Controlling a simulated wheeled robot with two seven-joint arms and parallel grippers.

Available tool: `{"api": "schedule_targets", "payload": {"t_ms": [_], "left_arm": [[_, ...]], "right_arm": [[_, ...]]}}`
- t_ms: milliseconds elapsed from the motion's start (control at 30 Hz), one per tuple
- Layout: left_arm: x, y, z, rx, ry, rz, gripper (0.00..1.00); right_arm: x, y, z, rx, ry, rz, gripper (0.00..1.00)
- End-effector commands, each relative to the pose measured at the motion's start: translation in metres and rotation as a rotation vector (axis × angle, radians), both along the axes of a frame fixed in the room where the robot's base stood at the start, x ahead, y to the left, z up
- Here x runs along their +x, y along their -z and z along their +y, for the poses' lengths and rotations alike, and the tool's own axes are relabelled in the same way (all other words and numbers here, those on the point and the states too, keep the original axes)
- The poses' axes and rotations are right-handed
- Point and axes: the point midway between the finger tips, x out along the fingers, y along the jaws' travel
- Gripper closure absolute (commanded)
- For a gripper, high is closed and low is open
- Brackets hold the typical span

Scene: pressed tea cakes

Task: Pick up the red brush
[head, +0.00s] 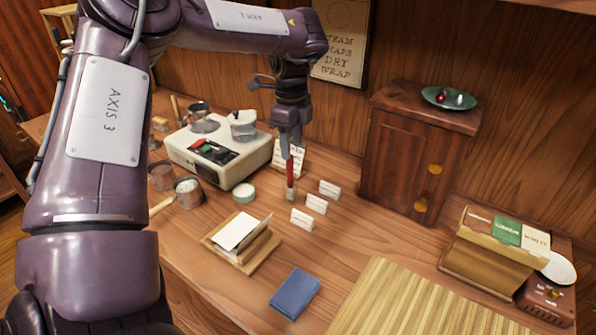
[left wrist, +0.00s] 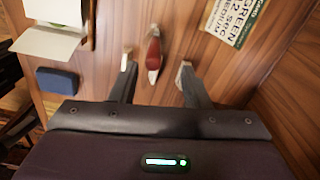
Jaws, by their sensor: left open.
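The red brush (head: 290,172) stands about upright on the table, its red handle up and a pale lower end at the table. My left gripper (head: 290,153) is right above it, pointing down, and hides the top of the handle. In the left wrist view the red brush (left wrist: 153,55) shows between the two spread fingers of my left gripper (left wrist: 156,66), with gaps on both sides. The fingers are open and hold nothing. My right gripper is in neither view.
Small white cards (head: 316,204) stand right of the brush. A white machine (head: 215,155) and a small round tin (head: 244,193) are at its left. A wooden stand with paper (head: 245,258) and a blue cloth (head: 294,293) lie in front. A wooden cabinet (head: 400,165) stands behind at right.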

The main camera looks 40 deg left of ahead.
Motion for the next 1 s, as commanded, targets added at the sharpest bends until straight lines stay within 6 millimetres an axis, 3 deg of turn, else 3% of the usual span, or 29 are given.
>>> {"api": "schedule_targets", "payload": {"t_ms": [100, 233, 500, 767, 1000], "left_arm": [[-0.001, 0.014, 0.000, -0.002, -0.002, 0.001, 0.58], [-0.005, 0.030, -0.001, -0.003, -0.002, 0.003, 0.58], [-0.007, 0.064, -0.001, -0.001, -0.002, 0.000, 0.58], [-0.007, 0.067, -0.001, 0.000, -0.002, -0.002, 0.58], [-0.007, 0.066, -0.002, 0.000, -0.002, -0.002, 0.89]], "right_arm": [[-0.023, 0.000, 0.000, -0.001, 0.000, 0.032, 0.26], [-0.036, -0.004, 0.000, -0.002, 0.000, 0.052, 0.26], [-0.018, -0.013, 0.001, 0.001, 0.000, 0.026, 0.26], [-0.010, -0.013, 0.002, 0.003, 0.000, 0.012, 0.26], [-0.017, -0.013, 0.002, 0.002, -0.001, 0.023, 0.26]]}}
